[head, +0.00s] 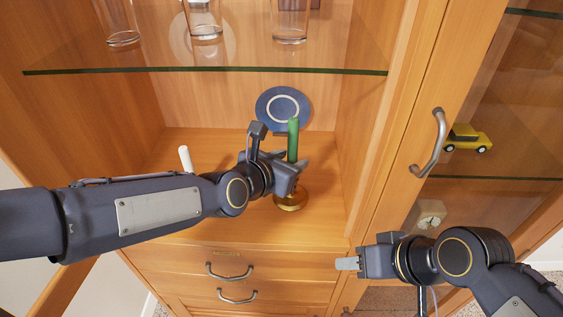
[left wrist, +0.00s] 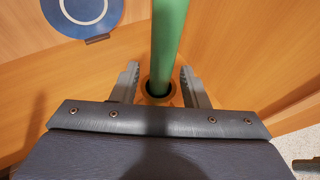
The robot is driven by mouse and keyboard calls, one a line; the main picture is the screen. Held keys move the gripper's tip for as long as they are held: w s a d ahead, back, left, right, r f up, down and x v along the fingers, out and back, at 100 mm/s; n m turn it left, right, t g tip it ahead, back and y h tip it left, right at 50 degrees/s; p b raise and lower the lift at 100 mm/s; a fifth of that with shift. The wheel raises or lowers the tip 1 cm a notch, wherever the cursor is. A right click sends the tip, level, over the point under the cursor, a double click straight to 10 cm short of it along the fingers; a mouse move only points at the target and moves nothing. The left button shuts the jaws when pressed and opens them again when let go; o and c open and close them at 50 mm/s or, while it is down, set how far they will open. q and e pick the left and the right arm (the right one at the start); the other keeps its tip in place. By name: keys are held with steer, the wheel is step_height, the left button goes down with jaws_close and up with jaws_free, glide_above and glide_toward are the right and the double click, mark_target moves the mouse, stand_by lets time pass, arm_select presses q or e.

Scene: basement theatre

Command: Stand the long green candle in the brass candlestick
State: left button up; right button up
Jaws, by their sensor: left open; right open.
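The long green candle (head: 293,141) stands upright on the cabinet shelf with its lower end at the brass candlestick (head: 290,203). In the left wrist view the candle (left wrist: 168,40) goes down into the ring-shaped cup of the candlestick (left wrist: 158,92). My left gripper (head: 294,172) is open, with its fingers on either side of the candle and the cup, apart from both in the left wrist view (left wrist: 159,72). It hides the candlestick's stem in the head view.
A blue plate (head: 282,108) stands against the back wall behind the candle. A white candle-like stick (head: 186,158) is to the left, behind my left arm. A glass shelf (head: 205,70) with glasses is above. A glazed door with a handle (head: 432,143) is at right.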

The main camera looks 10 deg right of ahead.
arm_select(q)
steer(key=shift+s+a+r, duration=0.25)
steer(key=p+v, duration=0.1)
steer(key=v, duration=1)
steer(key=shift+s, duration=0.1)
steer(key=s+a+f+m+g+y, duration=0.1)
steer(key=s+a+f+m+y, duration=0.1)
steer(key=a+m, duration=0.55)
steer(key=s+a+f+m+y, duration=0.1)
steer(key=s+a+f+m, duration=0.15)
steer(key=a+m, duration=0.5)
steer(key=s+a+f+m+g+y, duration=0.2)
steer(key=s+a+f+m, duration=0.3)
steer(key=s+a+m, duration=0.4)
steer(key=shift+s+a+m+y, duration=0.4)
steer(key=shift+s+a+y, duration=0.2)
steer(key=shift+a, duration=0.15)
